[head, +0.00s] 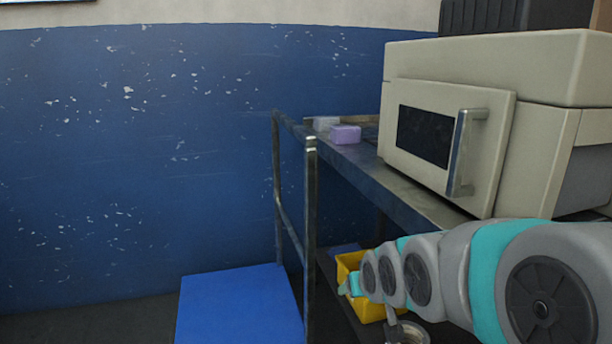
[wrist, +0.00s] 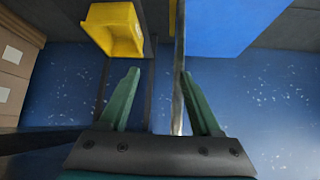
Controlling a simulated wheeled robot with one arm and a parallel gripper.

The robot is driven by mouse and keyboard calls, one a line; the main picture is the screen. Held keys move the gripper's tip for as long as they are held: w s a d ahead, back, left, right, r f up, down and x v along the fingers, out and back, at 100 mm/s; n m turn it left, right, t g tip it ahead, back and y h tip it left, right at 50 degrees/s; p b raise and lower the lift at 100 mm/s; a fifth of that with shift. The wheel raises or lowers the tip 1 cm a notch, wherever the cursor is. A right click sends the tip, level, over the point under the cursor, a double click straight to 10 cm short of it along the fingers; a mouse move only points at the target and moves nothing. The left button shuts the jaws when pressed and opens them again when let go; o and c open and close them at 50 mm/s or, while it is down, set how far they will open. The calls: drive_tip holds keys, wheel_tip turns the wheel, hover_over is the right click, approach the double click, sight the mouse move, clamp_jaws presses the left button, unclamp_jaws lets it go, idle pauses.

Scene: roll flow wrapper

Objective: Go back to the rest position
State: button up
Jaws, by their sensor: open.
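My gripper (wrist: 158,98) shows in the wrist view with its two green fingers spread apart and nothing held between them. In the head view my arm reaches in from the lower right, and its teal end (head: 352,285) is in front of the yellow bin (head: 348,265), beside the cart. The wrist view shows the yellow bin (wrist: 113,30) beyond the left finger. A thin metal post (wrist: 179,70) passes behind the right finger; I cannot tell how close it is.
A beige machine (head: 550,65) with a handled door stands on the metal cart (head: 395,187). A purple block (head: 345,134) and a pale block (head: 326,123) lie near its far end. The cart's upright post (head: 310,240) and a blue panel (head: 240,305) are left of my arm. Boxes (wrist: 12,75) show at left.

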drive_tip(key=s+d+f+m+g+p, duration=0.1)
drive_tip(key=s+g, duration=0.4)
drive_tip(key=s, duration=1.1)
drive_tip(key=s+d+f+g+h+p, duration=0.1)
drive_tip(key=s+g, duration=0.4)
drive_tip(key=s, duration=1.1)
drive_tip(key=shift+s+d+f+m+g+p, duration=0.15)
drive_tip(key=shift+d+f+m+g+p, duration=0.2)
drive_tip(key=shift+d+f+p, duration=0.55)
drive_tip(key=shift+d, duration=0.25)
